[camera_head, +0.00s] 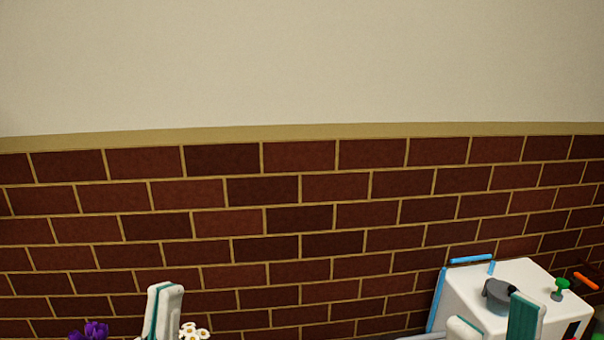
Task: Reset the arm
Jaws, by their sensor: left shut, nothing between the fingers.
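Neither gripper shows in the head view; their fingers are out of the picture. A white and teal part of my left arm (163,312) rises at the bottom edge, left of the middle. A white and teal part of my right arm (523,318) shows at the bottom right, in front of a white box. What the hands are near cannot be seen.
Purple flowers (90,331) and white flowers (193,331) peek in at the bottom left. The white box (524,273), with a grey knob (497,295) and a green knob (561,286), stands bottom right. A brick wall (300,220) fills the background.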

